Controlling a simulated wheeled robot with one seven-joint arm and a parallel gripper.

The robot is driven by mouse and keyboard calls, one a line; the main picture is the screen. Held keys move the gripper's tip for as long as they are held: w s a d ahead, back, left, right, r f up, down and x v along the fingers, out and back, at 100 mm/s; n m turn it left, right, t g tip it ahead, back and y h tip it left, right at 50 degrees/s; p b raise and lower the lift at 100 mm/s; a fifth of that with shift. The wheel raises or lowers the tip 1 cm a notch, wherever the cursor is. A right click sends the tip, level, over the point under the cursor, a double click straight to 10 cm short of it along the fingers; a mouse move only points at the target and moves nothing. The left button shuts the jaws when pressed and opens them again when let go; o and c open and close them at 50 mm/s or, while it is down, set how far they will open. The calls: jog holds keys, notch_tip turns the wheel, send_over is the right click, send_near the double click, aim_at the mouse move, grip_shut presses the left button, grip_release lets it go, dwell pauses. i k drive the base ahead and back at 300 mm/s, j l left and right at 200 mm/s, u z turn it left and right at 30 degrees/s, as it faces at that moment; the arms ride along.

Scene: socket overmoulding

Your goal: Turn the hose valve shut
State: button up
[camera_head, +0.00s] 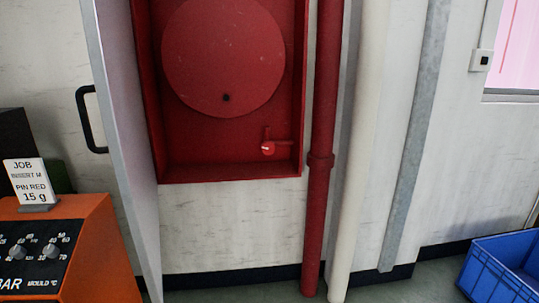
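The hose valve (268,148) is a small red fitting with a round front and a short handle, low on the right inside a red wall cabinet (225,178). A pale mark shows on its round front. A stub runs from it to the right toward the cabinet wall. A large red hose reel disc (223,58) fills the cabinet above the valve. The cabinet door (125,130) stands open on the left. My gripper is not in view.
A red pipe (323,120), a white pipe (360,150) and a grey conduit (415,130) run down the wall right of the cabinet. An orange machine (95,255) with a job card stands at lower left. A blue crate (490,270) sits on the floor at lower right.

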aim_at(268, 147)
jog(key=u, duration=0.9)
jog(key=i+l+z, duration=0.1)
jog(key=i+z, duration=0.55)
jog(key=i, duration=1.1)
